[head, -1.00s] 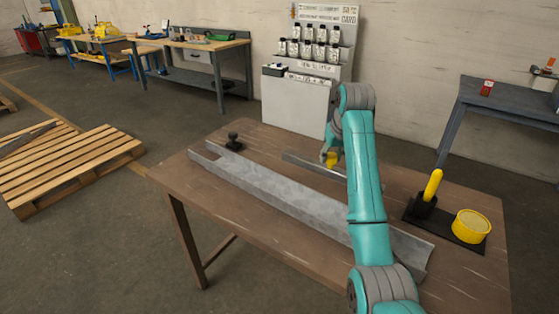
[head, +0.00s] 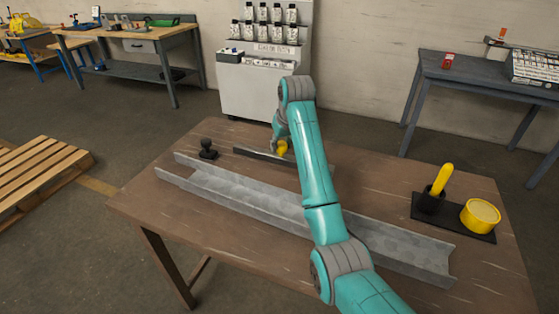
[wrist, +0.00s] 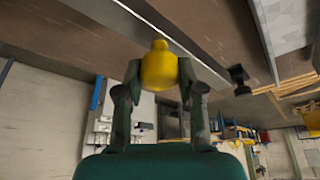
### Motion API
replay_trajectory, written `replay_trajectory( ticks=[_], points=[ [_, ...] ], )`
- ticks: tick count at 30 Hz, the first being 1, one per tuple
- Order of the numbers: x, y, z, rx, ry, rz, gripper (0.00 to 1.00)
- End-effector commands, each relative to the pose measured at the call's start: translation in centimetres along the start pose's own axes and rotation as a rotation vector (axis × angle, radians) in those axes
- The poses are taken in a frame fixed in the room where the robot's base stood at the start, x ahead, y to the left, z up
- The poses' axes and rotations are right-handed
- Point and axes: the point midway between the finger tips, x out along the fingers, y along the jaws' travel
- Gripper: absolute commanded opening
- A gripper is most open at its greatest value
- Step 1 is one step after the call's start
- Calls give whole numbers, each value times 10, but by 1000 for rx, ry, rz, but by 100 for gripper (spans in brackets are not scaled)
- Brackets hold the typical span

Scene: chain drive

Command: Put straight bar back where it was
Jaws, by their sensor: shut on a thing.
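The straight bar (head: 254,154) is a long thin grey bar behind the long metal channel (head: 240,190) on the brown table, roughly along it. A yellow knob (head: 283,147) shows at the bar, and my arm hides the part to its right. My gripper (wrist: 160,75) is shut on the yellow knob, which sits between its two fingers in the wrist view. The bar also shows there as a grey strip (wrist: 150,28) running past the knob. I cannot tell whether the bar touches the table or hangs just above it.
A black knobbed tool (head: 208,150) stands left of the bar's end. A black tray (head: 453,225) at the right holds a yellow-handled tool (head: 442,180) and a yellow round tin (head: 480,215). My arm crosses over the channel. The table behind the bar is clear.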

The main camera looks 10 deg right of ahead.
Motion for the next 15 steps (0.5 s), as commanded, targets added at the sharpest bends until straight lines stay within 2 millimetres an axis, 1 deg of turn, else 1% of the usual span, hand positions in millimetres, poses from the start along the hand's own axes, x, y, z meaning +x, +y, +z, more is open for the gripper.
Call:
replay_trajectory(
  ticks=[1, 3, 8, 15],
  points=[
    [7, 0, 3, 0, 1, 0, 0],
    [14, 0, 6, 0, 2, 0, 0],
    [23, 0, 9, 0, 3, 0, 0],
    [48, 0, 20, 0, 1, 0, 0]
  ],
)
